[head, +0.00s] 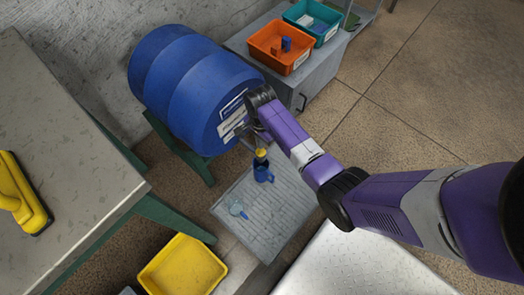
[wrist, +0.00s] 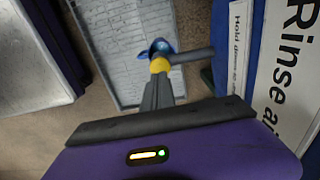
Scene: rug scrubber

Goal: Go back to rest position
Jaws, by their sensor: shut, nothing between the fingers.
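My gripper (head: 250,138) is at the front end of the blue barrel (head: 190,85), in front of its white labels. In the wrist view its grey fingers (wrist: 160,84) are together and empty, pointing at a yellow knob (wrist: 159,65) on a grey spout (wrist: 192,56) that comes from the barrel side. I cannot tell whether the fingertips touch the knob. The yellow knob also shows in the head view (head: 261,153). A blue jug (head: 264,174) stands below it on the grey grated tray (head: 285,215); the knob partly hides the jug in the wrist view (wrist: 156,48).
Orange (head: 278,53) and teal bins (head: 312,32) stand on a grey cabinet (head: 330,68). A yellow bin (head: 182,268) is at the lower left. A small light-blue item (head: 237,209) lies on the tray. Floor at the right is clear.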

